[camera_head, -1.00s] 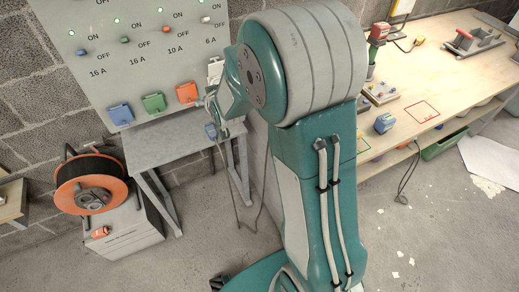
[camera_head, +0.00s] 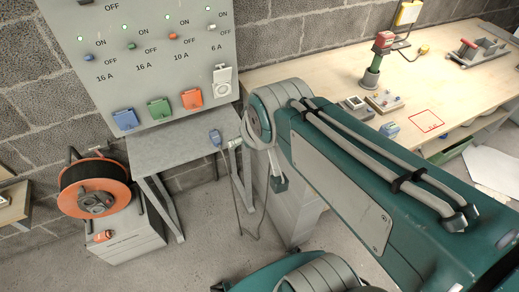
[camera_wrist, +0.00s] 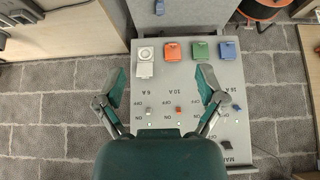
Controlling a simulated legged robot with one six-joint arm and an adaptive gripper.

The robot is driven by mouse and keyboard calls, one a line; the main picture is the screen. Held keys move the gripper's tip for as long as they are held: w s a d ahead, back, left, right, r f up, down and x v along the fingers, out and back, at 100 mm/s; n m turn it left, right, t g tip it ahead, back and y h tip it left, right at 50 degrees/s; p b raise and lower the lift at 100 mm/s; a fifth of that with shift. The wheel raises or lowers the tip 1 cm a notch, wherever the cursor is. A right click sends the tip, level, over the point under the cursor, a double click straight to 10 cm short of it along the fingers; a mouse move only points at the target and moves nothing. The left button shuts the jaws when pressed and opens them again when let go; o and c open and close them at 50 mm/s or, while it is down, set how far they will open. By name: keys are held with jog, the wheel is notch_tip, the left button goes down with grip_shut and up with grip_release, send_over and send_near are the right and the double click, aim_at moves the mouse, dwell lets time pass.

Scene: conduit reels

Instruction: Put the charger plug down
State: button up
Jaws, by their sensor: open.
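The blue charger plug (camera_head: 215,137) lies on the grey metal bench (camera_head: 165,155), near its right end, and its dark cable hangs over the edge. In the wrist view a small blue piece on the bench (camera_wrist: 159,7), at the top edge, looks like the same plug. My gripper (camera_wrist: 162,86) is open, with its two fingers spread wide and nothing between them. It faces the switch panel (camera_wrist: 188,85) and is apart from the plug. In the head view my arm partly hides the gripper.
The panel has blue (camera_head: 126,119), green (camera_head: 158,110) and orange (camera_head: 192,98) sockets and a white one (camera_head: 222,80). An orange cable reel (camera_head: 95,195) stands at left. The wooden workbench (camera_head: 300,72) at right holds several tools and a red-outlined square.

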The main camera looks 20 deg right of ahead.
jog(key=s+g, duration=0.1)
jog(key=s, duration=0.5)
dwell(1.0)
